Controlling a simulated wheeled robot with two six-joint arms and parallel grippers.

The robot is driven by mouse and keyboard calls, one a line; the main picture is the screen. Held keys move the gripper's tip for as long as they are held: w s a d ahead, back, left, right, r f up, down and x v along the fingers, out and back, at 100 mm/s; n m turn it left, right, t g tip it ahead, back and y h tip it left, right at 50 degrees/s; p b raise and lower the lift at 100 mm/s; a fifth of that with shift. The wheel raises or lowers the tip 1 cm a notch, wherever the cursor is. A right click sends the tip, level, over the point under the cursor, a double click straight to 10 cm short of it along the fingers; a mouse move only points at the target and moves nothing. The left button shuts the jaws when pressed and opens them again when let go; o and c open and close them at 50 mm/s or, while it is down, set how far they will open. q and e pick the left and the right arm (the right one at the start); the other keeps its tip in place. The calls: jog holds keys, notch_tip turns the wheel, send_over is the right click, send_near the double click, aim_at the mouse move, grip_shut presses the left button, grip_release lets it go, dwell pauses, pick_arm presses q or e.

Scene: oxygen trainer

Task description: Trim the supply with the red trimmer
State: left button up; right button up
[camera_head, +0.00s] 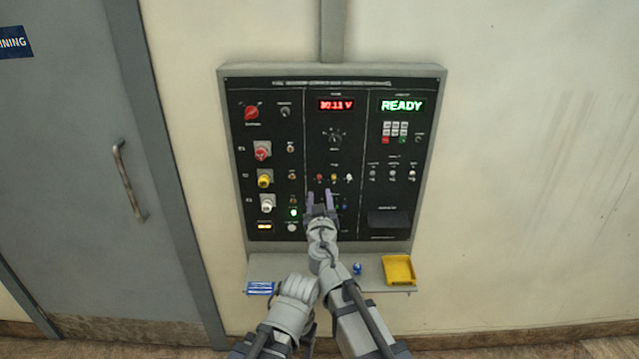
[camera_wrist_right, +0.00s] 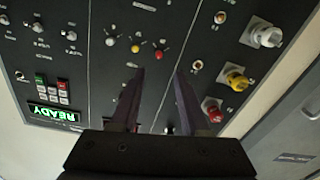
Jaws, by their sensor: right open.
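A small red knob (camera_head: 319,178), which looks like the red trimmer, is in a row with a yellow knob (camera_head: 333,178) and a white knob (camera_head: 349,177) at the middle of the panel. My right gripper (camera_head: 320,196) is open and empty, just below the red knob in the head view. In the right wrist view, turned upside down, the red knob (camera_wrist_right: 158,54) shows just beyond and between the fingertips (camera_wrist_right: 160,72), apart from them. Part of my left arm shows low in the head view, but its gripper does not.
The black panel (camera_head: 364,100) has a red voltage display (camera_head: 337,104), a green READY sign (camera_head: 402,106) and large red, yellow and white connectors at left. A shelf below carries a yellow tray (camera_head: 399,270), a small blue item (camera_head: 357,268) and a blue-white item (camera_head: 260,288).

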aim_at(319, 179)
jog(key=shift+w, duration=3.95)
grip_shut()
